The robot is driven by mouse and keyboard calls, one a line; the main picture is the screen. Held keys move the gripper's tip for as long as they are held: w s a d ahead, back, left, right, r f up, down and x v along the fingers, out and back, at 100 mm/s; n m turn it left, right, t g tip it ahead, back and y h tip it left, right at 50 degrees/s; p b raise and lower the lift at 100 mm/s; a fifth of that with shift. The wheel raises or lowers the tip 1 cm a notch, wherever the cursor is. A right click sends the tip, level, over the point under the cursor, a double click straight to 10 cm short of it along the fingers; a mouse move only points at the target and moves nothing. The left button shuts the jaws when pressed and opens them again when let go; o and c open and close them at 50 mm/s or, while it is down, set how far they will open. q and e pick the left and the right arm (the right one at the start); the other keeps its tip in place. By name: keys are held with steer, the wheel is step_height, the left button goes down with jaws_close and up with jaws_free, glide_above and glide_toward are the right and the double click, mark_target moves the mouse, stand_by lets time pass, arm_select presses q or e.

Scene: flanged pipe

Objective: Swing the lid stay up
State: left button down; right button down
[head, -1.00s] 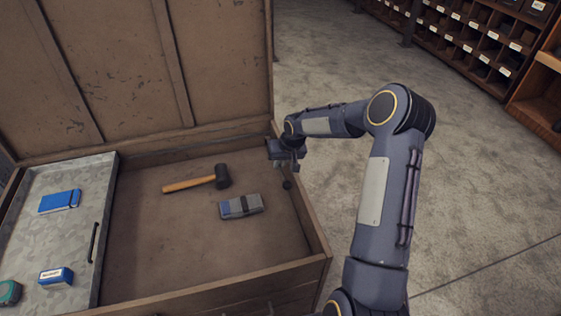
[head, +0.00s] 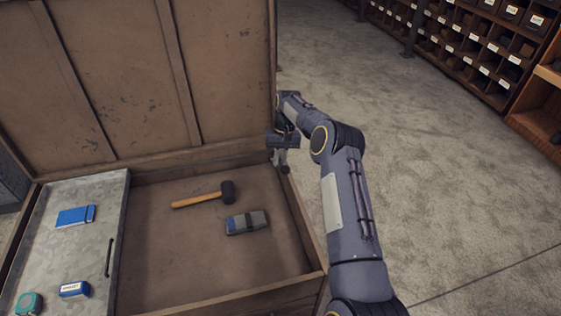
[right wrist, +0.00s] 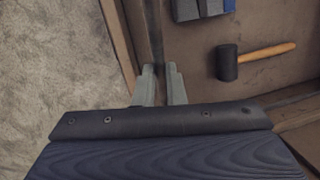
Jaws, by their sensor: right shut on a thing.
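The wooden chest's lid (head: 130,75) stands open at the back of the head view. My right gripper (head: 280,160) is at the chest's right wall, close to the lid's lower right corner. In the right wrist view its two grey fingers (right wrist: 159,72) are nearly together, shut on a thin dark bar, the lid stay (right wrist: 154,35). The stay runs along the inside of the side wall. Its gripped part is mostly hidden by the fingers, and I cannot make out its full length in the head view. My left gripper is out of view.
A mallet (head: 205,195) and a grey block-like tool (head: 247,222) lie on the chest floor. A metal tray (head: 85,245) on the left holds blue boxes and a teal item. Open concrete floor lies to the right, with shelves of bins (head: 490,50) beyond.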

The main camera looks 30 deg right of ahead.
steer(key=shift+w+r, duration=0.2)
steer(key=shift+r, duration=0.05)
stand_by(0.4)
steer(key=c, duration=1.5)
jaws_free()
steer(key=shift+d, duration=0.1)
steer(key=p+v, duration=0.6)
steer(key=v, duration=0.1)
steer(key=shift+w+r, duration=0.15)
steer(key=shift+r, duration=0.2)
steer(key=shift+c, duration=0.3)
